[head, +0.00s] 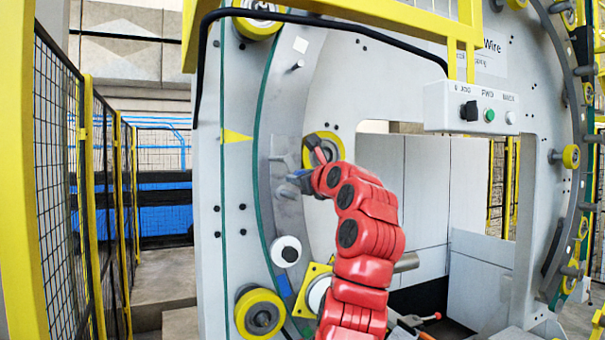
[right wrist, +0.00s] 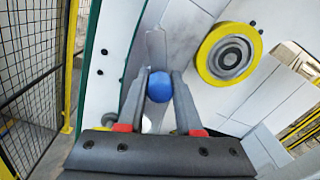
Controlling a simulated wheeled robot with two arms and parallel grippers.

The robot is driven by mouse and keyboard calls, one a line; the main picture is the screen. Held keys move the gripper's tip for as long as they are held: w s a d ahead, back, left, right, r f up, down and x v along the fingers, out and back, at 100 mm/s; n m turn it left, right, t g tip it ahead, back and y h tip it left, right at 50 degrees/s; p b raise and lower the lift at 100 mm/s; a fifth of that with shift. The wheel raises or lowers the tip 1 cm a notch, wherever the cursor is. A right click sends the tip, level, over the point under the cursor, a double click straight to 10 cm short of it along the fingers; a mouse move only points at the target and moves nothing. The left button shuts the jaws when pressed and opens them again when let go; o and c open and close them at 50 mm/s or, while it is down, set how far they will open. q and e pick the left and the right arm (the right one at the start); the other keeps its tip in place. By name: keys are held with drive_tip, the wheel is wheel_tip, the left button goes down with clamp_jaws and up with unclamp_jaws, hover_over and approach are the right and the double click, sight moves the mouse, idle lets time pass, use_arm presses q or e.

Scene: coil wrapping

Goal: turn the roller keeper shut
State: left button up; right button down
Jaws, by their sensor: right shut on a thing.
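A round blue knob (right wrist: 159,87), which I take for the roller keeper's handle, sits between the two grey fingers of my right gripper (right wrist: 159,74). The fingers are shut on it from both sides. A grey metal plate (right wrist: 157,46) shows just beyond the knob; I cannot tell how the two are joined. In the head view my right gripper (head: 298,168) is at the grey ring of the machine, beside a yellow roller (head: 331,141). The knob is hidden there by the gripper, and the keeper's angle cannot be read. My left gripper is not in view.
The yellow roller (right wrist: 212,80) is close to the right of my fingers in the wrist view. A white roller (head: 286,243) and a lower yellow roller (head: 248,297) are below. A button box (head: 455,100) hangs at upper right. A mesh fence (head: 55,150) stands left.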

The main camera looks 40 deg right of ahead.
drive_tip(key=shift+w+a+f+m+p, duration=0.15)
drive_tip(key=shift+a+m+p, duration=0.25)
drive_tip(key=shift+m, duration=0.7)
drive_tip(key=c, duration=0.6)
unclamp_jaws()
drive_tip(key=b+v, duration=0.3)
drive_tip(key=v, duration=1.4)
drive_tip(key=shift+s, duration=0.25)
